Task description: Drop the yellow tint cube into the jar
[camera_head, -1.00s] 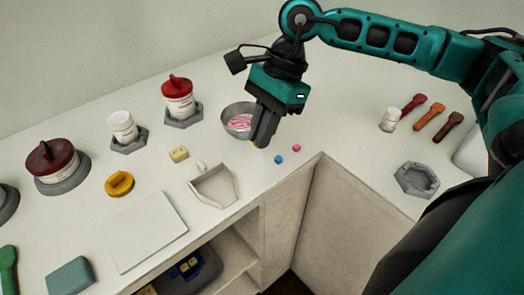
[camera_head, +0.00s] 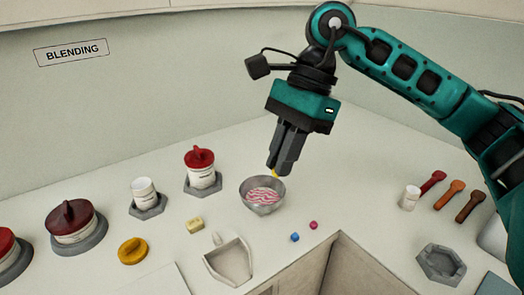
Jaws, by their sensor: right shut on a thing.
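My right gripper (camera_head: 275,171) points down, shut on the small yellow tint cube (camera_head: 274,175). Only a bit of the cube shows below the fingertips. The gripper appears just above the far right side of a grey metal bowl (camera_head: 248,199) with pink and white swirled contents; its exact height is unclear. An open-looking white jar (camera_head: 143,188) stands upright in a grey hexagonal holder, left of the gripper. A yellow lid (camera_head: 132,251) lies on the counter in front of it. My left gripper is out of view.
Red-lidded jars (camera_head: 203,170) (camera_head: 71,221) stand in holders. A blue cube (camera_head: 295,237), a pink cube (camera_head: 313,225), a pale yellow block (camera_head: 195,224) and a scoop-shaped tray (camera_head: 228,262) lie in front. An empty holder (camera_head: 441,264), a small white jar (camera_head: 410,197) and coloured spoons (camera_head: 455,195) are right.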

